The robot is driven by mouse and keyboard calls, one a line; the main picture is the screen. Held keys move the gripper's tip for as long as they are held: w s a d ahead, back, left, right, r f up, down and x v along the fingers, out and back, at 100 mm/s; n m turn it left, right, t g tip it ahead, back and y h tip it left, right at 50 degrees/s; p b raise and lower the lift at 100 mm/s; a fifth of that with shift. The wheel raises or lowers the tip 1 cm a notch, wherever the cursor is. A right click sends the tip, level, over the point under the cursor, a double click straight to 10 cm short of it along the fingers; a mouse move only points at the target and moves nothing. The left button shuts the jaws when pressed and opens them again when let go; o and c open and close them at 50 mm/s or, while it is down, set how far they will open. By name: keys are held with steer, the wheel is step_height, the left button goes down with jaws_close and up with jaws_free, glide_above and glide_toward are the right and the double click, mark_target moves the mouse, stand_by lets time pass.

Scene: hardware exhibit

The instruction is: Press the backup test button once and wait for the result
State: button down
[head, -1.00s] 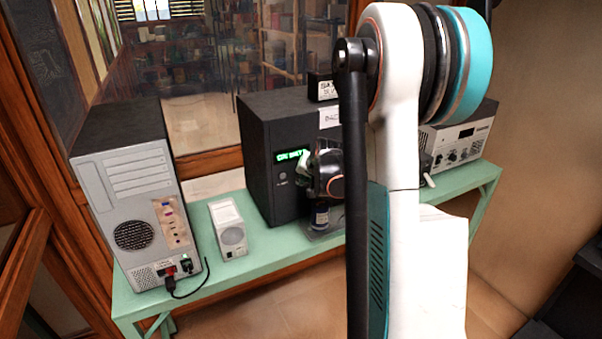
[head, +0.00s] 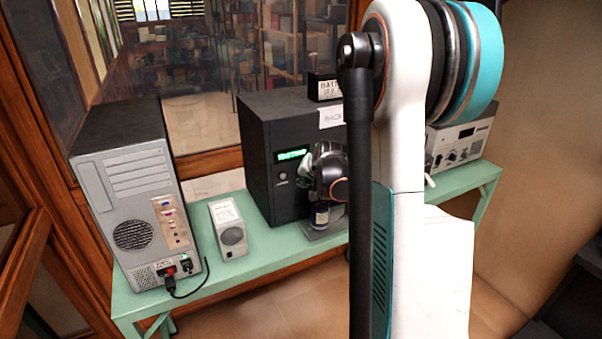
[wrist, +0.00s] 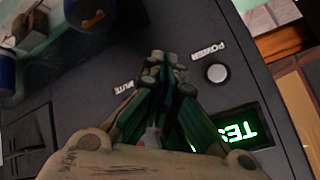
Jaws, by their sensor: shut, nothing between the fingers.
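A black backup unit (head: 268,165) stands on the green bench in the head view. Its green display (head: 291,154) appears to read "TESTING"; the start of that word shows in the wrist view (wrist: 236,130). My gripper (wrist: 163,62) is shut and empty, its fingertips in front of the unit's panel between the "MUTE" label and the round power button (wrist: 216,72). I cannot tell whether the tips touch the panel. No test button is clearly visible; part of the panel is hidden behind my fingers. In the head view, my gripper (head: 308,165) is right of the display.
A grey computer tower (head: 130,205) and a small white box (head: 229,228) stand to the left on the green bench (head: 285,245). A grey instrument (head: 462,142) is at the right. My arm hides part of the bench.

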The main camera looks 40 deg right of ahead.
steer(key=shift+s, duration=0.2)
steer(key=shift+s+a, duration=0.2)
steer(key=shift+s, duration=0.55)
steer(key=shift+s+a, duration=0.2)
steer(key=shift+s, duration=0.6)
steer(key=shift+s+a, duration=0.2)
steer(key=shift+s, duration=0.55)
